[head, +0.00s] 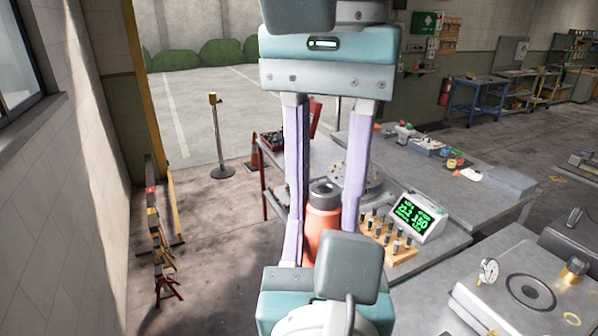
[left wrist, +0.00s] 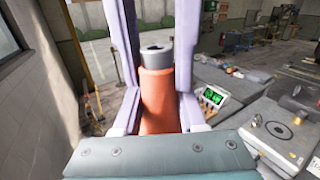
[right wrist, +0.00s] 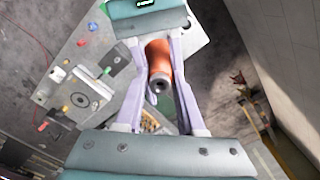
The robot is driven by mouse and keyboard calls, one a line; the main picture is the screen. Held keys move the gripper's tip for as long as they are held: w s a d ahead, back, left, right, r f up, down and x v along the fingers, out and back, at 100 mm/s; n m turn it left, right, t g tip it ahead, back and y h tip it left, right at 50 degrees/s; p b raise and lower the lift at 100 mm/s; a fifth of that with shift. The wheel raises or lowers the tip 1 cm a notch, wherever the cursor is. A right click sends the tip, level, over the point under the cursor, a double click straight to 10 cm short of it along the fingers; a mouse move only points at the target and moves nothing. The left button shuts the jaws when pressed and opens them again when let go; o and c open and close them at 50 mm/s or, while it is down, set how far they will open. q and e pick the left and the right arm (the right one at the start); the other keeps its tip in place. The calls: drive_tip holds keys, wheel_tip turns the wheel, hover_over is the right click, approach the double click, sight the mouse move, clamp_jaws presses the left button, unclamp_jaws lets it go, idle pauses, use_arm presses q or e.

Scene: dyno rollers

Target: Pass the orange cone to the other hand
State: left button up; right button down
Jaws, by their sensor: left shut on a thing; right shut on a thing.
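The orange cone (head: 322,222) is a tapered orange body with a grey collar and a dark hole on top. It stands roughly upright in mid-air between both grippers. My right gripper (head: 323,205) reaches down from above, its long pale fingers on either side of the cone. My left gripper (left wrist: 158,112) is below, its fingers beside the cone's lower part. Both are shut on it. In the right wrist view the cone (right wrist: 158,62) shows end-on, its hole towards the camera. The left gripper's palm and wrist hide the cone's lower end in the head view.
Behind the cone is a grey workbench (head: 455,184) with a green-lit display (head: 416,216) and a wooden peg block (head: 389,243). A machine (head: 520,295) stands at front right. A wall with a window is at left. A post (head: 218,140) stands on the open floor.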

use_arm(q)
drive_tip(key=shift+s+d+r, duration=0.1)
drive_tip(key=shift+d, duration=0.2)
clamp_jaws()
use_arm(e)
drive_tip(key=shift+a+r, duration=0.1)
drive_tip(key=shift+a, duration=0.15)
drive_tip(key=c, duration=0.8)
unclamp_jaws()
use_arm(q)
drive_tip(key=shift+a, duration=0.1)
use_arm(e)
drive_tip(key=o, duration=0.4)
drive_tip(key=shift+c, duration=0.2)
drive_tip(key=shift+d, duration=0.1)
